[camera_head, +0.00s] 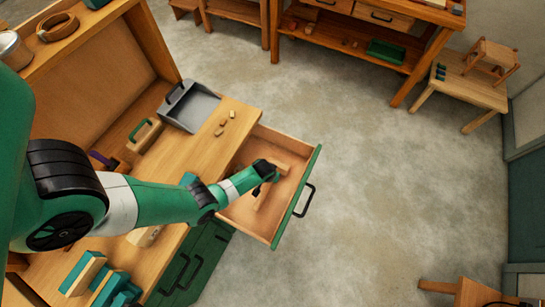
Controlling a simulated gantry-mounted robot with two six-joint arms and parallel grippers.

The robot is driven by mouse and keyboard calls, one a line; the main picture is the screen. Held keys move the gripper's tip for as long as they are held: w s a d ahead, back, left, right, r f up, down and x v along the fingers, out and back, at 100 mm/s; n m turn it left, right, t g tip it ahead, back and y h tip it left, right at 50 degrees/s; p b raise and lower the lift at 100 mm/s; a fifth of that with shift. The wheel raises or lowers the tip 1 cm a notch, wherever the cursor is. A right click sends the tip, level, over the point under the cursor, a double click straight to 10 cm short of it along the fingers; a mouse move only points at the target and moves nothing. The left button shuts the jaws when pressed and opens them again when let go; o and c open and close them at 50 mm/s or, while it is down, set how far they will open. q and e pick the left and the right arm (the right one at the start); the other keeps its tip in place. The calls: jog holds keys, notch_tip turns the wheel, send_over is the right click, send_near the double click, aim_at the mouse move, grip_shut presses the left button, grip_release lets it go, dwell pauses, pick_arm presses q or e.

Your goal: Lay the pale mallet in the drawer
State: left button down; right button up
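The drawer (298,196), with a green front and black handle, is pulled open from the wooden workbench. The pale mallet (284,167) is in the drawer area, its head toward the far side and its handle (258,197) running toward the near side. I cannot tell whether it rests on the drawer floor or hangs just above it. My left gripper (267,175) is over the drawer, at the mallet near its head. Its dark fingers are small and overlap the mallet, so their opening is unclear. My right gripper is not in view.
The workbench top (236,108) carries a grey dustpan-like tray (192,108), several small wooden pieces (225,124), a wooden block with a green handle (145,134) and teal-and-wood blocks (84,274). Open concrete floor (400,190) lies right of the drawer.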

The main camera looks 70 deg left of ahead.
pick_arm(q)
jog(key=shift+f+b, duration=0.3)
jog(key=shift+b, duration=0.05)
dwell(0.5)
jog(key=shift+c, duration=1.4)
grip_release()
jog(key=shift+r, duration=0.1)
notch_tip(320, 180, up, 7)
jog(key=p, duration=0.7)
